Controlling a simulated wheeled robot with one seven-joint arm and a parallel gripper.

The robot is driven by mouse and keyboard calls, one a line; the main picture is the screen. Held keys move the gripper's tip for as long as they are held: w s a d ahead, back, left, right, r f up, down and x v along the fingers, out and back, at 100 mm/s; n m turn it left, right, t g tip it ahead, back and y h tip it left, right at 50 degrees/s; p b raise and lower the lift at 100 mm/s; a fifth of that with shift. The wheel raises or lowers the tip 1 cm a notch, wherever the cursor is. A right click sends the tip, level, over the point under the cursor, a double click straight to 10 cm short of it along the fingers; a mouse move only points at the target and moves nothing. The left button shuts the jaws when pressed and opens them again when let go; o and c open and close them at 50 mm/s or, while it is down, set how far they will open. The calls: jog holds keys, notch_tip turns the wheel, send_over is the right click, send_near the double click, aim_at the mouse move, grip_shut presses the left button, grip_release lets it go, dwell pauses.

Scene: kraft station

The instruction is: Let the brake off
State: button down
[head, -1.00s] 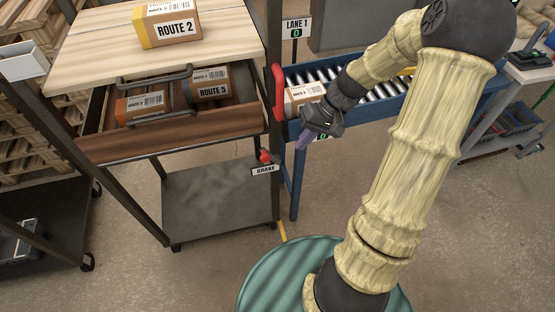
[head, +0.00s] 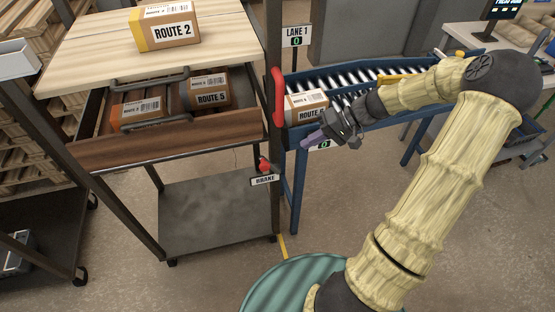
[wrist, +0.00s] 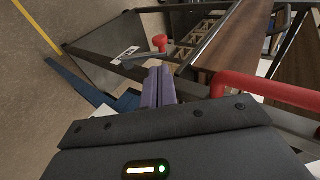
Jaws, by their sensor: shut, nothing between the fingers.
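The red brake knob (head: 265,165) sits on the right front post of the cart, just above a white BRAKE label (head: 265,180). In the wrist view the red knob (wrist: 159,42) stands a little beyond the fingertips, with the label (wrist: 125,55) beside it. My gripper (head: 306,141) is to the right of and above the knob, in front of the conveyor, pointing left. In the wrist view my gripper's purple fingers (wrist: 159,72) are together with nothing between them. They are apart from the knob.
The cart has a red handle (head: 278,96) on its right post, close to my gripper. An open drawer (head: 165,145) holds ROUTE boxes, and a ROUTE 2 box (head: 165,28) stands on top. The blue conveyor (head: 375,118) carries a ROUTE box (head: 305,106). Floor below is clear.

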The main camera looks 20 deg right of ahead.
jog(key=x, duration=1.1)
jog(key=shift+a+f+b, duration=0.2)
jog(key=shift+a+b, duration=0.05)
jog(key=shift+b, duration=0.15)
